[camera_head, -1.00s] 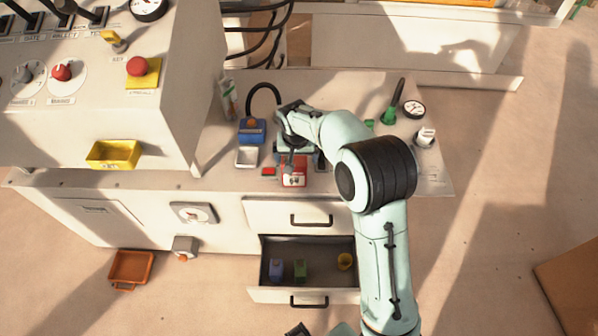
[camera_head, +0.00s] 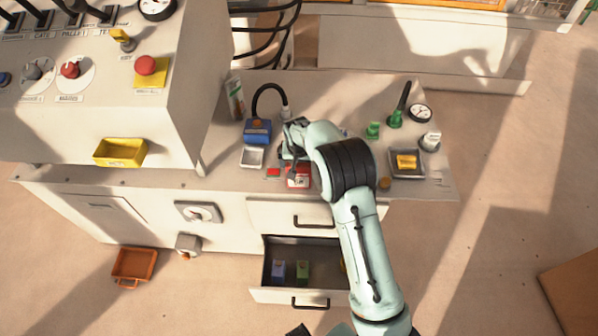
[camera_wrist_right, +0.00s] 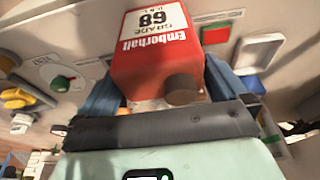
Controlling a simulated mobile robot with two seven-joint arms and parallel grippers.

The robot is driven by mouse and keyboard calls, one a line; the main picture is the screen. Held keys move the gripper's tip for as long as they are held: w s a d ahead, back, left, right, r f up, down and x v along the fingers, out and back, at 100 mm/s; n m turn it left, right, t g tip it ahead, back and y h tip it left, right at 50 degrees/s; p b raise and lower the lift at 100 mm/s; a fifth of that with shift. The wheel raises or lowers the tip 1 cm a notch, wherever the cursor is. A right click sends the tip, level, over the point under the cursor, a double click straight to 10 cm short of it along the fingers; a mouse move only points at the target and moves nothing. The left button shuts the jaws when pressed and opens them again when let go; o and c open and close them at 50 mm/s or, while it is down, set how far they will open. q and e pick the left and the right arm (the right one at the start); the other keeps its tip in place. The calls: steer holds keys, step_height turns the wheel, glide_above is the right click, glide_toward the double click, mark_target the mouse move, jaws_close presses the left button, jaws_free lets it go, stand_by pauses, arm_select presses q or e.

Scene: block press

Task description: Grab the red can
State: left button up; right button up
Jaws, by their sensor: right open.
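The red can (camera_head: 298,180) stands on the bench top near its front edge, above the drawers. My right gripper (camera_head: 291,161) is at the can from behind in the head view, which partly hides the can. In the wrist view the right gripper's (camera_wrist_right: 161,88) blue fingers are open, one on each side of the can's near end. Whether they touch it I cannot tell. My left gripper is not clearly visible.
A tray with a yellow block (camera_head: 407,162) stands right. The lower drawer (camera_head: 288,294) is open below, holding small items.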

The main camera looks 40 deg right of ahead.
steer(key=shift+w+d+f, duration=0.1)
steer(key=shift+w+f, duration=0.05)
steer(key=shift+f, duration=0.5)
steer(key=shift+r, duration=0.1)
steer(key=c, duration=1.1)
